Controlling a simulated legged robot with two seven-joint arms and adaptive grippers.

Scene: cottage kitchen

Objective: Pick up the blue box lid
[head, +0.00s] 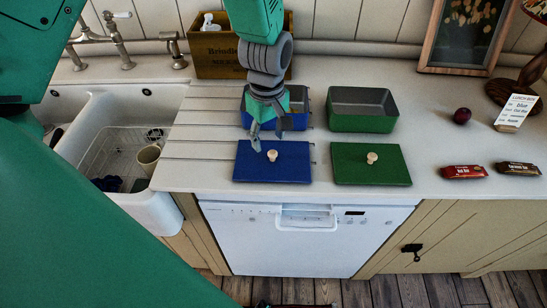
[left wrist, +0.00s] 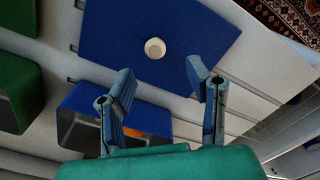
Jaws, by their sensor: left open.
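The blue box lid (head: 290,168) lies flat on the counter, with a pale round knob (head: 272,155) on top. It also shows in the left wrist view (left wrist: 200,30), with its knob (left wrist: 155,48) beyond the fingers. My left gripper (head: 268,140) is open and empty, above the back left part of the lid, close to the knob; whether it touches is not clear. In the left wrist view the two fingers (left wrist: 160,85) are spread apart. The open blue box (head: 298,110) stands behind the lid, partly hidden by my gripper. My right gripper is not in view.
The green lid (head: 375,172) and open green box (head: 363,112) are to the right. A plum (head: 462,116), a card (head: 515,112) and two wrapped bars (head: 464,172) are farther right. A sink (head: 110,130) is at left; a wooden crate (head: 215,55) stands behind.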

